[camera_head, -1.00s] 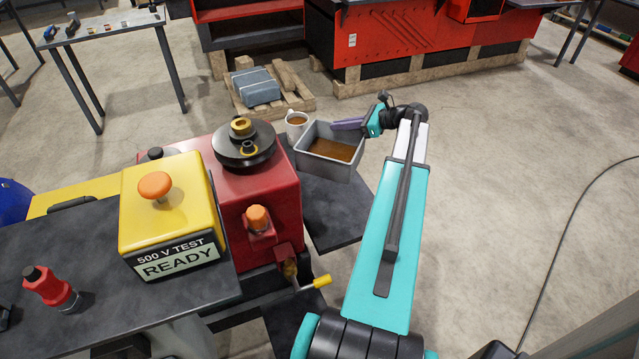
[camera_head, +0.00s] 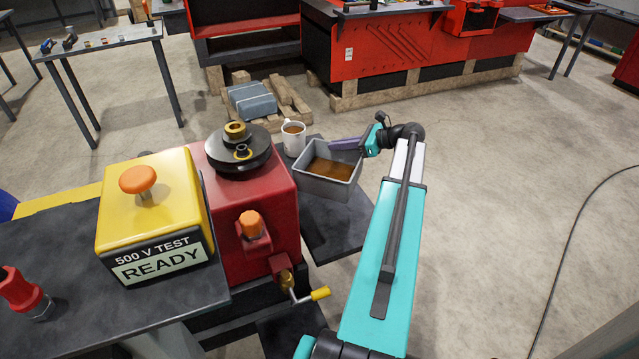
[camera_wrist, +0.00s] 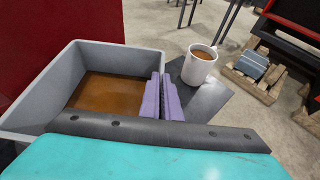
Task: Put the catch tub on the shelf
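The catch tub (camera_head: 343,189) is a grey open square container holding brown liquid, right of the red machine in the head view. It also shows at the left in the wrist view (camera_wrist: 50,88). My gripper (camera_head: 335,145) reaches it from the right. In the wrist view, its purple fingers (camera_wrist: 162,82) are close together at the tub's right wall, seemingly with the wall between them. The tub looks level, over a dark flat plate (camera_head: 335,232); I cannot tell whether it touches the plate. Which surface is the shelf is unclear.
A white mug (camera_head: 293,141) of brown liquid stands behind the tub. The red machine (camera_head: 262,200) with pulley and yellow crank handle (camera_head: 320,293) is close on the left. A yellow test box (camera_head: 155,205) sits on the dark bench. Floor at right is open.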

